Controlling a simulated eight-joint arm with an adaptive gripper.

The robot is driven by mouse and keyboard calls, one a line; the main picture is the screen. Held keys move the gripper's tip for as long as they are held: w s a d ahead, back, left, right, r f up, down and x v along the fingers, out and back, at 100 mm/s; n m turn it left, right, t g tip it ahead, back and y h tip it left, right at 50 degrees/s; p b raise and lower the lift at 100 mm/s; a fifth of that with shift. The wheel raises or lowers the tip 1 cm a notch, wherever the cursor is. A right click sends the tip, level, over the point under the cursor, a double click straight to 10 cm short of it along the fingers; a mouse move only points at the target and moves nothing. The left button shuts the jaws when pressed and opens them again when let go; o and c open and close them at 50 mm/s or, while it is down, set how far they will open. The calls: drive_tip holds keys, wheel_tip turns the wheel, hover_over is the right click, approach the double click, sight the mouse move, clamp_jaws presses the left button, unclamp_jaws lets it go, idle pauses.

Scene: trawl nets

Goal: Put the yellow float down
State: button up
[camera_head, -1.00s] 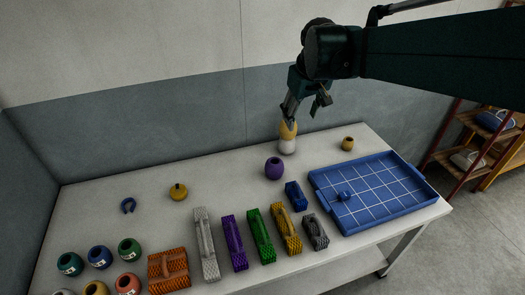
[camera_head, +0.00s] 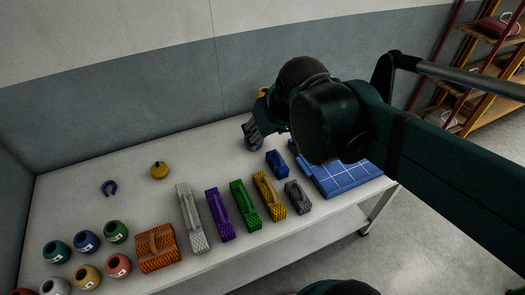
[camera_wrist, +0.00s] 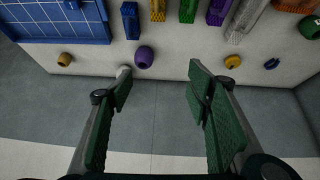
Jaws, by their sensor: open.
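A round yellow float (camera_head: 160,171) with a small dark knob on top stands on the pale table, towards the back left. It also shows in the wrist view (camera_wrist: 232,61), right of my right-hand finger and clear of it. My gripper (camera_wrist: 160,82) is open, with nothing between its fingers. In the head view my own arm largely hides the gripper. In the wrist view, a whitish thing (camera_wrist: 123,72) is partly covered by the left-hand finger; I cannot tell whether they touch. A bit of yellow (camera_head: 262,91) shows behind my arm in the head view.
A purple float (camera_wrist: 145,57) and a small ochre pot (camera_wrist: 64,59) stand near the table's back edge. A blue gridded tray (camera_head: 345,180) is at the right. Several net bundles, coloured pots and a blue shackle (camera_head: 109,188) occupy the front and left.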

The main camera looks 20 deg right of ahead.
drive_tip(key=s+a+f, duration=0.2)
drive_tip(key=s+f, duration=0.1)
drive_tip(key=s, duration=0.2)
drive_tip(key=shift+a+f+t, duration=0.15)
drive_tip(key=shift+a+t, duration=0.15)
drive_tip(key=shift+t, duration=0.1)
idle(0.9)
